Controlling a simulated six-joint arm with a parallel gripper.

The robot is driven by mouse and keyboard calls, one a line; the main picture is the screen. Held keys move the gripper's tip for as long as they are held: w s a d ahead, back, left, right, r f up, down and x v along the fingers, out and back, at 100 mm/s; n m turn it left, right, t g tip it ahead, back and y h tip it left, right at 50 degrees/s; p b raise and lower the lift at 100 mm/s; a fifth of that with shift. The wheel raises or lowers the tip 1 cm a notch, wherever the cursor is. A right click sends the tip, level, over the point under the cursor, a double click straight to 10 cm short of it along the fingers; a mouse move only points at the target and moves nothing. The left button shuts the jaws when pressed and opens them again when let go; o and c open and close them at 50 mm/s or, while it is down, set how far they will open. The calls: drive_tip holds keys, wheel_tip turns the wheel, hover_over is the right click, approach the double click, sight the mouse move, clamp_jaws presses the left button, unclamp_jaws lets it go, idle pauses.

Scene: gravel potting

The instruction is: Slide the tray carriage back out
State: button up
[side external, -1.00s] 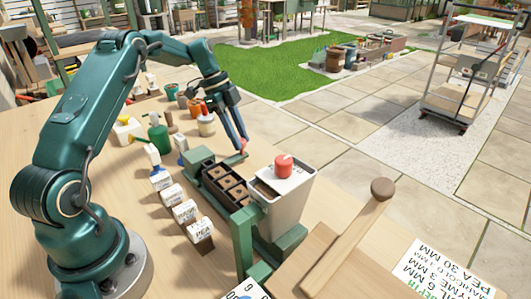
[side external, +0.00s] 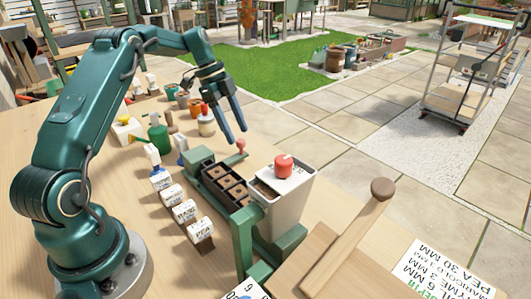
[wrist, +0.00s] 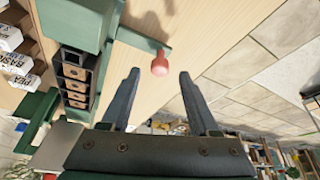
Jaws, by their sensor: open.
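The tray carriage holds a black tray (side external: 204,158) of square cells with brown fill, on the bench left of the grey hopper bin (side external: 292,205). Its cells are exposed in the side view, and the tray also shows at the left in the wrist view (wrist: 64,57). A pink-red knob (side external: 241,145) on a green arm sticks out from the carriage's far end. In the wrist view the knob (wrist: 160,65) appears between my fingertips. My gripper (side external: 235,136) is open and empty, its fingers above the knob and apart from it.
A red knob (side external: 283,164) tops the hopper, with a green post (side external: 241,245) in front. Several labelled seed packets (side external: 185,211) line the tray's left side. A white jar (side external: 206,123), a green watering can (side external: 157,135) and pots stand behind.

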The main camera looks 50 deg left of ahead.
drive_tip(key=shift+v, duration=1.45)
